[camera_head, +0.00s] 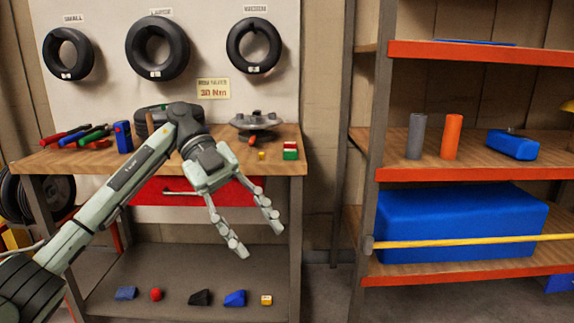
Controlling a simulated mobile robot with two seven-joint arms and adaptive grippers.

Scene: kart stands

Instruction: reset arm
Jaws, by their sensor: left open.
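My left arm comes in from the lower left and reaches up in front of the workbench. My left gripper (260,238) hangs below the wrist with its two fingers pointing down and apart. It is open, and nothing shows between the fingers. It is in front of the bench's red drawer (150,190) and the space above the lower shelf. My right gripper is not in view.
The workbench (95,158) carries tools, a black case and a grey round part (255,123). Several small items lie on its lower shelf (180,270). At right, a rack with orange edges (470,174) holds cylinders and a large blue box (460,220).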

